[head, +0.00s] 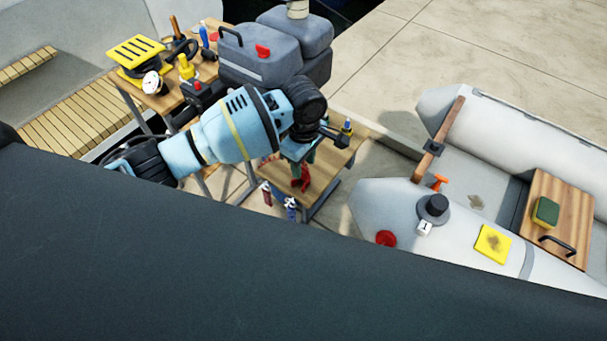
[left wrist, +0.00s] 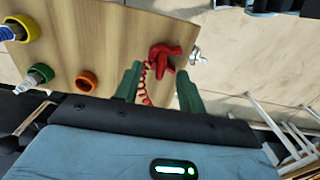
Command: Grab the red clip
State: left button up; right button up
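The red clip (head: 301,180) is at the near edge of a small wooden table (head: 335,160), directly below my left gripper (head: 302,160). In the left wrist view the red clip (left wrist: 166,58) lies near the wooden table's edge, with a red coiled cord (left wrist: 145,86) running from it. My left gripper (left wrist: 158,78) is open there, its two green fingers apart on either side of the cord. The clip shows just beyond the fingertips, roughly between them; I cannot tell whether they touch it. My right gripper is in neither view.
Bottles in coloured rings, one orange (left wrist: 86,81), sit left of the clip. A silver wing nut (left wrist: 197,55) is close on its right. A grey inflatable boat (head: 380,210) lies to the right.

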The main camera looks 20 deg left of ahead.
pick_arm(q)
jog(key=shift+f, duration=1.35)
jog(key=shift+c, duration=0.3)
grip_shut()
jog(key=shift+r, duration=0.1)
jog(key=shift+r, duration=0.6)
jog(key=shift+s+a+r, duration=0.1)
jog(key=shift+s+r, duration=0.05)
jog(key=shift+r, duration=0.4)
jog(key=shift+s+a+r, duration=0.1)
jog(key=shift+s+r, duration=0.05)
jog(key=shift+r, duration=0.4)
jog(key=s+a+r, duration=0.1)
jog(key=s+a, duration=0.6)
jog(key=s, duration=0.6)
jog(key=shift+s+a+r, duration=0.2)
jog(key=shift+s, duration=0.05)
